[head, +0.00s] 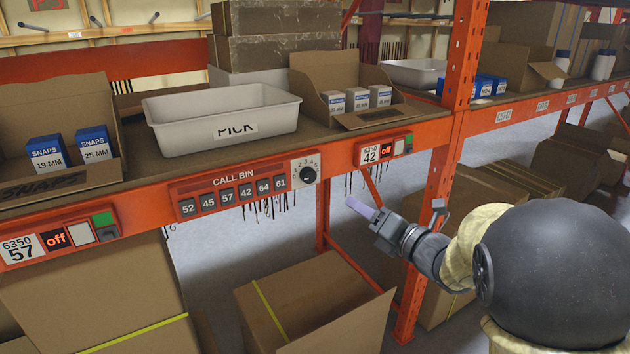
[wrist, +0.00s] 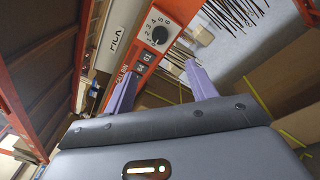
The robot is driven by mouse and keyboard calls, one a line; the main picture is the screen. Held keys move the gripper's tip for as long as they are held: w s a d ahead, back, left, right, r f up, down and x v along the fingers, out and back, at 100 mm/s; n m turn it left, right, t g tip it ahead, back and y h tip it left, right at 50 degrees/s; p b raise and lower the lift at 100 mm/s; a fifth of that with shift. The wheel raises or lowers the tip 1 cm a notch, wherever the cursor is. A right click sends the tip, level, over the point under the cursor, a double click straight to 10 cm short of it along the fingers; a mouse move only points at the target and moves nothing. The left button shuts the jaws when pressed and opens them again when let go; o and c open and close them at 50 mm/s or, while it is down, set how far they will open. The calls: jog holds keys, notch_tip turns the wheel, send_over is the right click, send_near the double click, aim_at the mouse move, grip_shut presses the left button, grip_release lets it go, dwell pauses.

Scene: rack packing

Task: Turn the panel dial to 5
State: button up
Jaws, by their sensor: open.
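The panel dial (head: 308,174) is a round black knob on a white plate at the right end of the orange CALL BIN panel (head: 233,190). Small numbers ring the knob; I cannot tell which one it points at. The dial also shows near the top of the wrist view (wrist: 159,36), with numbers 1 to 6 around it. My gripper (head: 362,208) is to the right of and below the dial in the head view, apart from it. In the wrist view its two purple fingers (wrist: 160,76) are spread and empty, with the dial beyond them.
Numbered tiles (head: 234,197) line the panel left of the dial. A white PICK tray (head: 225,108) stands on the shelf above. An orange upright (head: 455,110) and a bin 42 label unit (head: 384,149) are to the right. Open cardboard boxes (head: 315,300) stand below.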

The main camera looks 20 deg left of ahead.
aim_at(311, 178)
jog(key=shift+a, duration=0.1)
jog(key=p+x, duration=0.6)
jog(key=x, duration=1)
jog(key=shift+w+a, duration=0.1)
jog(key=shift+a, duration=0.2)
jog(key=shift+w+a, duration=0.2)
jog(key=shift+w, duration=0.1)
jog(key=c, duration=1)
